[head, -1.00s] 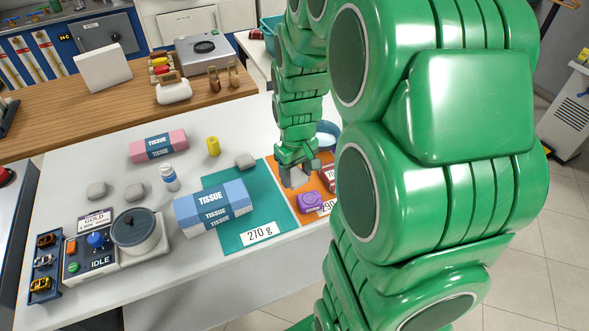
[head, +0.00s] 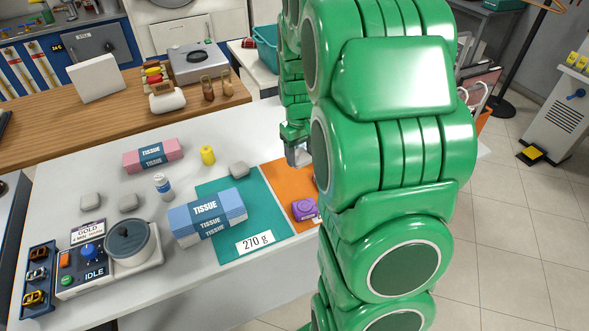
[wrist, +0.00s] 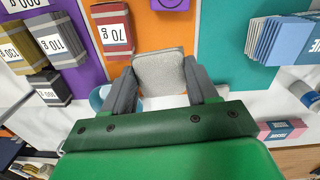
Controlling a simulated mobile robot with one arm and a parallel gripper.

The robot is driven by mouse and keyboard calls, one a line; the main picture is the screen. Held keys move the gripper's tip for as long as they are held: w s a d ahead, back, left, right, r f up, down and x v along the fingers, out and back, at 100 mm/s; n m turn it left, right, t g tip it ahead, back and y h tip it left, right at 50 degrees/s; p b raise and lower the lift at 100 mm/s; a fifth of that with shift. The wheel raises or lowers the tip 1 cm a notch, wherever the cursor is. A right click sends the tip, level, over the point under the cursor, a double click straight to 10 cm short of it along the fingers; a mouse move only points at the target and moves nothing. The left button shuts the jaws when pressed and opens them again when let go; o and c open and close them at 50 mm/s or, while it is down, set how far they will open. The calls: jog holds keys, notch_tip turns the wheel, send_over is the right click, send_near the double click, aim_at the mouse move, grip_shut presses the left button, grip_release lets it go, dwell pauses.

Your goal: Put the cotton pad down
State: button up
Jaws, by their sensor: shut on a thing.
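A light grey, squarish cotton pad (wrist: 159,72) sits between the two dark fingers of my gripper (wrist: 163,88) in the wrist view. The fingers are shut on its sides. The pad shows against the edge of the orange mat (wrist: 190,32) and the white table (wrist: 158,101); its height above them is hard to tell. In the head view my gripper (head: 298,156) is at the back of the orange mat (head: 285,178), partly hidden by my green arm. The pad is mostly hidden there.
Blue tissue packs (head: 207,215) lie on the teal mat. A purple object (head: 304,209) and a red 70 g block (wrist: 114,30) are near the orange mat.

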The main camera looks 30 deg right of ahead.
jog(key=w+d+m, duration=0.1)
jog(key=w+d, duration=1.3)
jog(key=w, duration=0.2)
jog(key=shift+w+f, duration=0.2)
jog(key=shift+f, duration=5.75)
jog(key=o, duration=1.1)
notch_tip(320, 180, up, 7)
